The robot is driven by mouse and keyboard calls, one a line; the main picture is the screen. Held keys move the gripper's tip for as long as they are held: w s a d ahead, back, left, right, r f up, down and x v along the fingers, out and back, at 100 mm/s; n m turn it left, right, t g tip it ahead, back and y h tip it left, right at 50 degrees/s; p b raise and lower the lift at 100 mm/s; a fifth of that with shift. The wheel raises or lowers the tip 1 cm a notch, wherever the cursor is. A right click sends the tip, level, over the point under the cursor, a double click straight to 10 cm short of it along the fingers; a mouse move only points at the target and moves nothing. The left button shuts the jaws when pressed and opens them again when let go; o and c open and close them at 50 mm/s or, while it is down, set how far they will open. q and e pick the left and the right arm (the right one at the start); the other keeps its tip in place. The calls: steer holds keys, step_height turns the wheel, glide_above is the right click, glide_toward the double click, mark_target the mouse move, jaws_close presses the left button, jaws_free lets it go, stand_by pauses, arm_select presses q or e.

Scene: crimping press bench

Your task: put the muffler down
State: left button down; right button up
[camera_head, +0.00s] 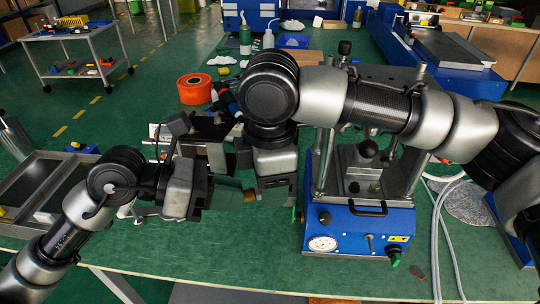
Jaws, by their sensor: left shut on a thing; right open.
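The muffler (249,195) is a small brass-coloured piece at the tips of my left gripper (238,193). My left gripper is shut on it, left of the blue press (358,234), and seems to hold it above the green bench top (190,262). My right gripper (274,190) points down just right of the muffler. It is open, though its fingertips are partly hidden. I cannot tell whether it touches the muffler.
The press has a gauge (322,243) and a green knob (394,257). Pale hoses (440,235) run down its right side. A grey tray (28,172) lies at left. The front left bench is clear.

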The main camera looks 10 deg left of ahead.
steer(key=shift+f, duration=0.7)
steer(key=c, duration=0.8)
arm_select(q)
steer(key=c, duration=1.5)
jaws_free()
arm_select(e)
jaws_close()
arm_select(q)
steer(key=o, duration=0.5)
